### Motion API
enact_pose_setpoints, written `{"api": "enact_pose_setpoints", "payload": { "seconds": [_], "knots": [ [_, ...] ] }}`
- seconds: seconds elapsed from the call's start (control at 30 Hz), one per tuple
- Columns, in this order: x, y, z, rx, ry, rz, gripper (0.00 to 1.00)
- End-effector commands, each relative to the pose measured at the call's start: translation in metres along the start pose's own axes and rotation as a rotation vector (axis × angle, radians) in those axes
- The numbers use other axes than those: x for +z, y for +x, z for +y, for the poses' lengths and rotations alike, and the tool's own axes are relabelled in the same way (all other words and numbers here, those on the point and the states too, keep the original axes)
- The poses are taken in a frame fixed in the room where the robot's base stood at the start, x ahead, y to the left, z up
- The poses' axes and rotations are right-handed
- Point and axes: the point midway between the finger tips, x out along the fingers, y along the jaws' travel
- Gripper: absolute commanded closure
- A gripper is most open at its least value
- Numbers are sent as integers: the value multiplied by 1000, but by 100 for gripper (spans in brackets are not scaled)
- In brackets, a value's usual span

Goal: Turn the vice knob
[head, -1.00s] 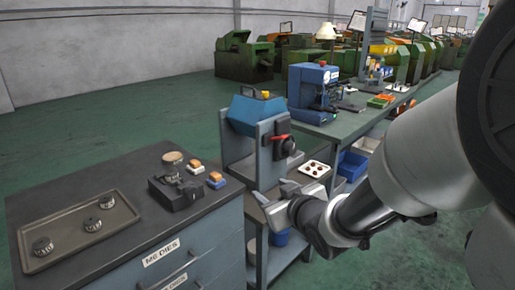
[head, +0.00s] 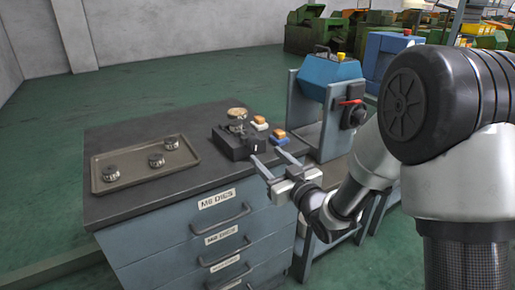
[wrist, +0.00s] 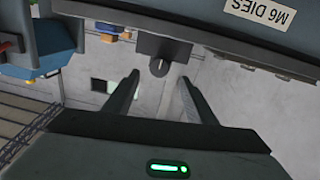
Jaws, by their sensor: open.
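The black vice (head: 232,144) sits near the right front edge of the cabinet top, with a round metal piece in it. Its knob (head: 256,147) is on the side facing my gripper. In the wrist view the vice (wrist: 170,46) is ahead, and its small knob (wrist: 158,66) appears between and beyond my fingers. My gripper (head: 265,154) is open and empty, its two fingers pointing toward the vice at the cabinet's front edge. It also shows open in the wrist view (wrist: 158,80). No contact with the knob is visible.
The dark cabinet top (head: 120,206) has a tray (head: 125,184) with three round dies at left. Small orange-topped blocks (head: 279,137) stand right of the vice. A blue machine (head: 328,72) with a red lever stands just behind, to the right. Drawer handles (head: 222,219) jut from the front.

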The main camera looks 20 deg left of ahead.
Motion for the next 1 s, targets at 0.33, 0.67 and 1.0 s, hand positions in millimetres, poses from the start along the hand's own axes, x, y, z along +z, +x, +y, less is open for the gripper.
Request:
{"api": "enact_pose_setpoints", "payload": {
  "seconds": [0.33, 0.67, 1.0],
  "knots": [
    [0, 60, 0, 1, 0, 0, 49],
    [0, 72, 0, 2, 0, -2, 49],
    [0, 72, 1, 2, 0, -1, 86]
  ]
}}
